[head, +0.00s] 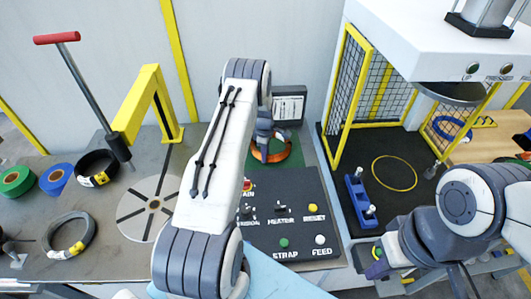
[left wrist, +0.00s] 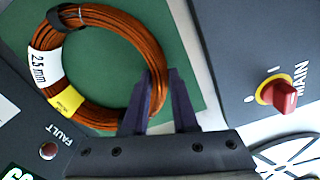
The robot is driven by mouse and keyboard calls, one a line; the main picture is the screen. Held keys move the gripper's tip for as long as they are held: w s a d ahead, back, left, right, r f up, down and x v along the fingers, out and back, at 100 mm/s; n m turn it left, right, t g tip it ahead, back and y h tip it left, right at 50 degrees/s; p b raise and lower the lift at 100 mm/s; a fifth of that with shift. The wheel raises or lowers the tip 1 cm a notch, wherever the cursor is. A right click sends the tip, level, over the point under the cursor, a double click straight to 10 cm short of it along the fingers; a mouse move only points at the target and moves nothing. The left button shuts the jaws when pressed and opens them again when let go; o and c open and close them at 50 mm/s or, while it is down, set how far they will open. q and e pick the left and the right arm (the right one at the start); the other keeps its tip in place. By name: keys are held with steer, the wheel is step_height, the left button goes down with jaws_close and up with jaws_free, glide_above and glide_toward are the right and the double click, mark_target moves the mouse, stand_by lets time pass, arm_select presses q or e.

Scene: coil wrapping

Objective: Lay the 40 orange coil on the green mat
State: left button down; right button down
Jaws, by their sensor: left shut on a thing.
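The orange coil (head: 283,155) is at the back centre in the head view, over the green mat (head: 288,137). In the left wrist view the coil (left wrist: 98,12) has a dark band, a white "2.5 mm" label and a yellow label too small to read. The green mat (left wrist: 110,65) shows through its ring. My left gripper (head: 265,146) is shut on the near rim of the coil; its two fingers (left wrist: 163,95) straddle the wire bundle. I cannot tell whether the coil touches the mat. My right gripper (head: 377,256) is low at the right, its jaws unclear.
A control panel (head: 290,220) with knobs and buttons lies just in front of the mat. Black coils (head: 68,236), tape rolls (head: 55,178) and a slotted disc (head: 135,222) are at left. A yellow mesh guard (head: 345,90) and press stand right.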

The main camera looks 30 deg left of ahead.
arm_select(q)
steer(key=c, duration=0.7)
jaws_free()
step_height(320, 180, up, 11)
steer(key=b, duration=0.3)
steer(key=s+d+r+m, duration=0.2)
steer(key=d+r+m, duration=0.25)
steer(key=d, duration=0.35)
steer(key=s+d+r+m, duration=0.1)
steer(key=d+r+m, duration=0.3)
steer(key=d, duration=0.5)
steer(key=s+d+r+m, duration=0.4)
steer(key=s+d+m, duration=0.2)
steer(key=s+d, duration=0.3)
steer(key=s+d+r+m, duration=0.4)
steer(key=s+d+m, duration=0.3)
steer(key=s, duration=0.4)
steer(key=s+f+m+h+b, duration=0.1)
steer(key=s+f+m+b, duration=0.3)
steer(key=s+m, duration=0.3)
steer(key=shift+s+d, duration=0.45)
steer(key=shift+s, duration=1.85)
